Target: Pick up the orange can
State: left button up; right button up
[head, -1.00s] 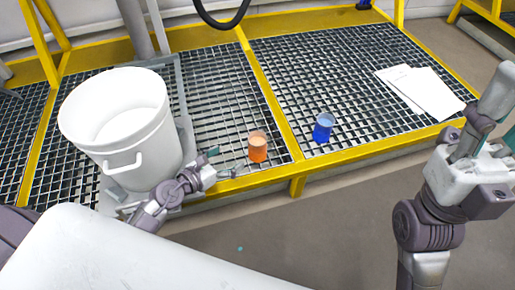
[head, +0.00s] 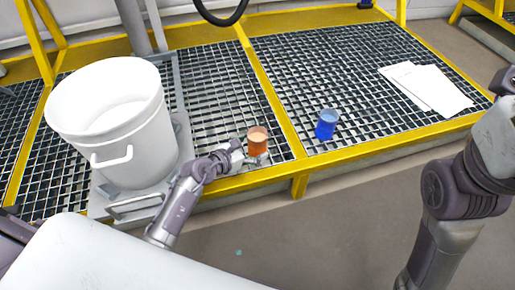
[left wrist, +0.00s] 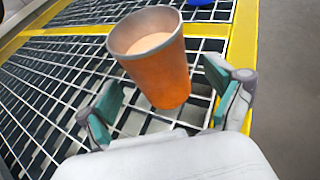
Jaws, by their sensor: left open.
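The orange can (head: 258,141) stands upright on the metal grating near the front yellow edge in the head view. It has an open top with pale contents and also fills the middle of the left wrist view (left wrist: 158,68). My left gripper (head: 246,156) is beside the can, just left of and in front of it. In the left wrist view my left gripper (left wrist: 165,108) is open, with one teal-padded finger on each side of the can's lower part. I cannot tell whether a finger touches it. My right arm is at the right edge of the head view; its gripper is not visible.
A blue can (head: 326,124) stands on the grating to the right, past a yellow beam (head: 272,98). A large white bucket (head: 118,125) stands at the left. White papers (head: 428,88) lie at the back right. A yellow rail (head: 345,157) edges the platform.

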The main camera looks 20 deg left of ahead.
pick_arm(q)
jog(key=b+x, duration=0.1)
jog(key=x, duration=0.1)
jog(key=shift+w+d+f, duration=0.1)
jog(key=shift+w+f, duration=0.1)
jog(key=shift+r, duration=0.1)
jog(key=c, duration=1.4)
jog(key=shift+r, duration=0.15)
jog(key=shift+c, duration=0.2)
